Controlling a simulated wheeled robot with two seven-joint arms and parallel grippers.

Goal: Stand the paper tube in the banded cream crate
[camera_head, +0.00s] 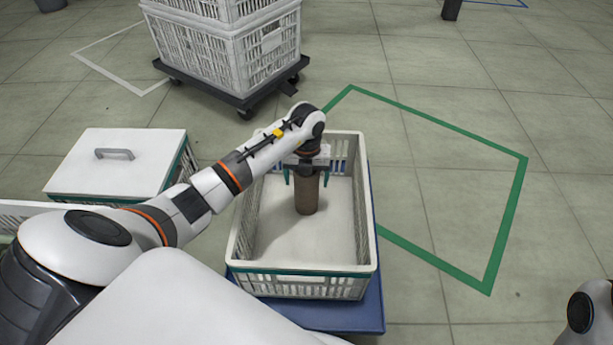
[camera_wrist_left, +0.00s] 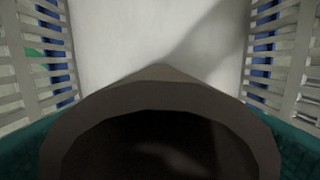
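The brown paper tube (camera_head: 308,197) is upright inside the cream crate with the green band (camera_head: 303,271). Its lower end appears to rest on the crate floor, near the middle. My left gripper (camera_head: 307,178) is above it, pointing down, with one teal finger on each side of the tube's upper part. Narrow gaps show between fingers and tube, so it looks open around it. In the left wrist view the tube's open top (camera_wrist_left: 160,100) fills the lower middle, between the teal fingers. My right gripper is out of view.
The crate stands on a blue base (camera_head: 345,316). A lidded cream crate (camera_head: 120,165) is to its left. Stacked white crates (camera_head: 232,50) stand on a dark dolly (camera_head: 237,100) behind. A green floor outline (camera_head: 450,125) surrounds clear floor at right.

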